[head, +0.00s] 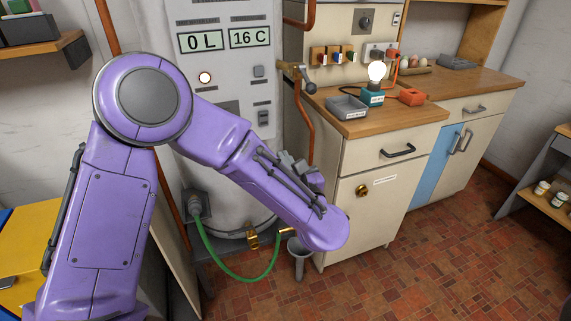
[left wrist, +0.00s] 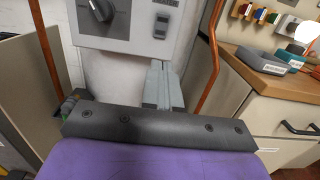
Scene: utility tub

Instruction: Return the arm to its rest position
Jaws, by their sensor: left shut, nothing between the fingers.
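My left arm (head: 120,190) is purple and comes in from the left, bent at a high elbow, with its forearm slanting down to the right in front of the white boiler (head: 220,110). My left gripper (head: 288,160) is mostly hidden behind the forearm in the head view. In the left wrist view its two grey fingers (left wrist: 162,84) lie together, shut and empty, pointing at the boiler's lower front. My right gripper is in neither view.
A cabinet (head: 375,190) with a wooden top stands right of the boiler, bearing a grey tray (head: 346,107) and a lit bulb (head: 377,72). A copper pipe (head: 303,120) runs between them. A green hose (head: 235,273) hangs below. The tiled floor (head: 440,260) at right is clear.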

